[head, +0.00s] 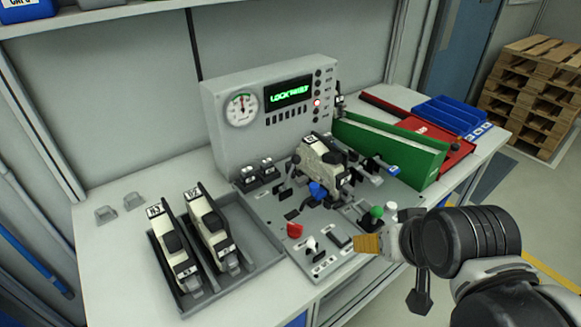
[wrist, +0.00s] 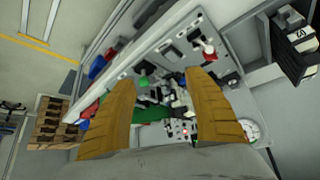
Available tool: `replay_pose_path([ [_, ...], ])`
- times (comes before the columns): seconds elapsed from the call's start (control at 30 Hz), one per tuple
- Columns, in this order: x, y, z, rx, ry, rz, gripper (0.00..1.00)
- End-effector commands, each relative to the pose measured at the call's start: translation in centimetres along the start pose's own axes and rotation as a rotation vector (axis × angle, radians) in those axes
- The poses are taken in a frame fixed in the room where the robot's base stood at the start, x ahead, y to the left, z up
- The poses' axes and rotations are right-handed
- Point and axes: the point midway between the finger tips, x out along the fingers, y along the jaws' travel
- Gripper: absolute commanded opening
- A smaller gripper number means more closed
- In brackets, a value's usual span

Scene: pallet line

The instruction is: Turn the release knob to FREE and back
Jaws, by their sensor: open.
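A control panel (head: 318,262) lies flat on the bench. A red knob (head: 295,230) sits at its front left and shows in the wrist view (wrist: 209,56). A small white-and-black knob (head: 311,243) stands beside it. A green knob (head: 377,211) sits at the panel's right and shows in the wrist view (wrist: 143,81). The labels are too small to read, so I cannot tell which is the release knob. My gripper (head: 357,243), with yellow fingers, is above the panel's front right edge. In the wrist view my gripper (wrist: 160,79) is open and empty.
A grey box with a gauge and a display (head: 289,92) with green text starting "LOCK" stands behind; a red lamp (head: 317,102) is lit. A tool unit (head: 322,160) sits mid-panel. A grey tray (head: 238,282) holds two more units at left. A green plate (head: 395,145) stands at right.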

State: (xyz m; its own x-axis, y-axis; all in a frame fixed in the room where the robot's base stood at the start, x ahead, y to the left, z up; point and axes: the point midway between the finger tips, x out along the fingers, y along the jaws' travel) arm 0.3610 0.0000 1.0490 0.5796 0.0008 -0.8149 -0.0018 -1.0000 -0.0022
Motion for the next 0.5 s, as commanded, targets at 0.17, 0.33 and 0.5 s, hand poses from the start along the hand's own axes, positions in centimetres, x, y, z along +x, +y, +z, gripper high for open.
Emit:
replay_pose_path([
  [0.17,-0.1,-1.2,-2.7,0.048,-0.064,-0.015,0.61],
  [0.33,1.4,-3.8,-7.1,0.147,-0.198,-0.024,0.61],
  [0.5,4.6,-7.1,-10.4,0.249,-0.34,-0.001,0.61],
])
